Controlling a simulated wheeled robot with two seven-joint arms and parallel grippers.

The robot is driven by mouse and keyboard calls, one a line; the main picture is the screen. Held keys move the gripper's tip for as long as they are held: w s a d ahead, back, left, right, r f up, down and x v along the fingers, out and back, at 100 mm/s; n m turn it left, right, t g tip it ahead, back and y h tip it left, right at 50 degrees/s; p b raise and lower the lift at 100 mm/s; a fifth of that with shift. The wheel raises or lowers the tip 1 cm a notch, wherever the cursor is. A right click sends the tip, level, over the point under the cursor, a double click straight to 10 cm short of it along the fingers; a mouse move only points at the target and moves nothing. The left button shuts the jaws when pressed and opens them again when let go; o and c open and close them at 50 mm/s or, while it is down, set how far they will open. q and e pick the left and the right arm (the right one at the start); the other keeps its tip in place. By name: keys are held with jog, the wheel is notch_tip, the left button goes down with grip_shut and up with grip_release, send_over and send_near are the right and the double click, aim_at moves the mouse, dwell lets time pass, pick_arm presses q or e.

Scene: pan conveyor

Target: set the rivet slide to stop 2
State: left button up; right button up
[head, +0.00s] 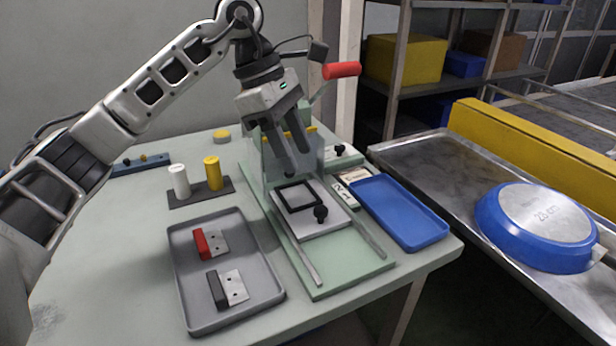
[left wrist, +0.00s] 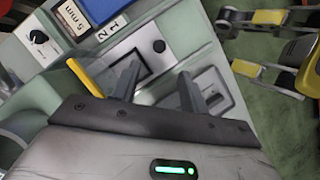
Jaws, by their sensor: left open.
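The rivet slide (head: 322,227) is a silver plate with a black square frame and a black knob (head: 320,212), between two rails on a pale green base (head: 350,280). The slide also shows in the left wrist view, with its knob (left wrist: 159,46). A label with the numbers 2 and 1 (head: 345,197) lies along its right side; it shows in the left wrist view too (left wrist: 111,28). I cannot tell which stop the slide is at. My left gripper (head: 298,163) is open and empty above the back of the slide, its fingers pointing down. My right gripper is not seen.
A press with a red-handled lever (head: 342,70) stands behind the slide, close to my left gripper. A grey tray (head: 262,308) with two handle parts is left, a blue tray (head: 435,241) right. A blue pan (head: 540,225) sits on the metal conveyor (head: 430,165).

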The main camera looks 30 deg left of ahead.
aim_at(320, 210)
pick_arm(q)
jog(key=v, duration=0.5)
jog(key=shift+r, duration=0.25)
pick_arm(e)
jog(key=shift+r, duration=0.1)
pick_arm(q)
jog(key=shift+o, duration=0.2)
jog(key=s+d+n+t+y+b, duration=0.45)
jog(key=s+d+n, duration=0.2)
jog(key=n, duration=1.15)
jog(key=shift+g+y, duration=0.35)
jog(key=x, duration=1)
jog(key=d+x, duration=0.1)
jog(key=x, duration=0.5)
jog(key=shift+w, duration=0.25)
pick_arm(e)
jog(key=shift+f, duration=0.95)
